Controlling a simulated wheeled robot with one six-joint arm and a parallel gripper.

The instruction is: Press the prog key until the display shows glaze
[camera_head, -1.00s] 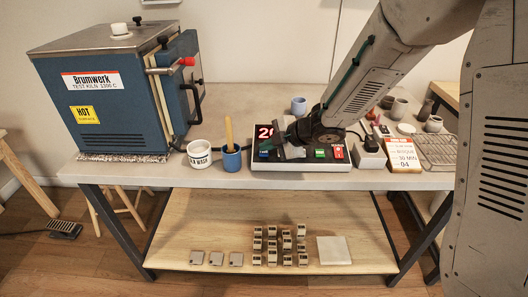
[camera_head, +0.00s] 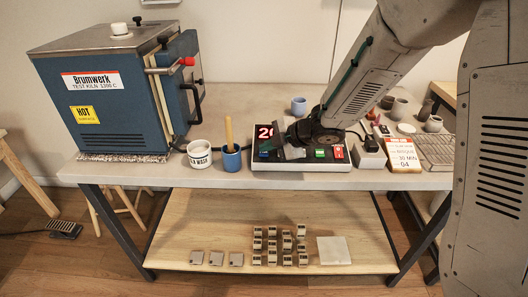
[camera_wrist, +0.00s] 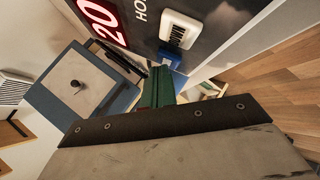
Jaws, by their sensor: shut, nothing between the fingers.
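The kiln controller (camera_head: 258,166) is a dark-faced box with a white front edge on the bench. Its red display (camera_head: 265,132) starts with "20"; the rest is hidden behind my gripper. The display also shows in the wrist view (camera_wrist: 103,20). A blue key (camera_wrist: 171,57) and a white slotted part (camera_wrist: 181,30) are near my fingertips; I cannot read which is the prog key. A green key (camera_head: 320,154) and a red key (camera_head: 338,152) are at the right. My gripper (camera_head: 285,150) is shut and empty over the controller's left part; contact with a key cannot be told.
A blue kiln (camera_head: 115,100) stands at the left. A white wash pot (camera_head: 200,156) and a blue cup (camera_head: 231,160) with a wooden handle are just left of the controller.

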